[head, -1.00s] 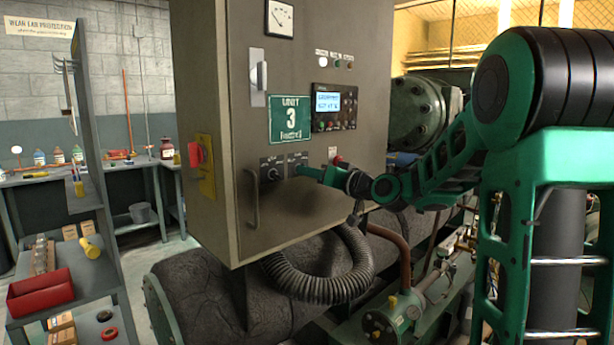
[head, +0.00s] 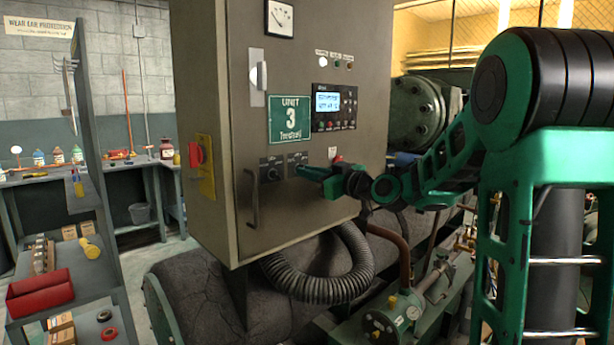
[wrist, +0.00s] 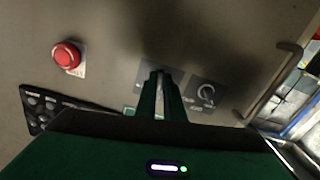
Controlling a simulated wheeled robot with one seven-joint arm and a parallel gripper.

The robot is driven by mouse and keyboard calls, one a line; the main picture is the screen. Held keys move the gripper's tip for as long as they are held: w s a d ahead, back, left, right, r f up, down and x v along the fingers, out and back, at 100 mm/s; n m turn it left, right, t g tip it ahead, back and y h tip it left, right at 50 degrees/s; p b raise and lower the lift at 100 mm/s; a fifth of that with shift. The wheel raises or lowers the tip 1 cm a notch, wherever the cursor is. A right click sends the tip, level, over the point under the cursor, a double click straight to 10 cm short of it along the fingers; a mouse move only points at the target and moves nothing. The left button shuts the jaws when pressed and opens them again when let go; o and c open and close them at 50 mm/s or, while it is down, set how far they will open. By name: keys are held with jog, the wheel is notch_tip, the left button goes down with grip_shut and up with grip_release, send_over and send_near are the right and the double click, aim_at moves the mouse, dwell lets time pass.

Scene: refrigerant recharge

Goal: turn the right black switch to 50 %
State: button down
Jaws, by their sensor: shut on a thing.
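Two black rotary switches sit side by side on the grey cabinet door, below the Unit 3 sign. The left switch (head: 271,174) is uncovered; it also shows in the wrist view (wrist: 206,92). My gripper (head: 299,170) is at the right switch, its green fingers shut on that switch's knob. In the wrist view my gripper (wrist: 160,76) points at the dark plate of the right switch (wrist: 146,74). The fingers hide the knob and most of its scale, so I cannot read its setting.
A red emergency stop button (wrist: 66,56) is beside the switches. The door handle (head: 252,198) is to their lower left. A display panel (head: 333,106) is above. A ribbed black hose (head: 320,285) hangs below the cabinet.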

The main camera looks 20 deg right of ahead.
jog(key=shift+d+n, duration=0.3)
jog(key=shift+n, duration=0.9)
jog(key=shift+r, duration=0.1)
jog(key=n, duration=0.3)
jog(key=c, duration=2.2)
grip_release()
jog(key=shift+o, duration=1.3)
jog(key=shift+a, duration=0.1)
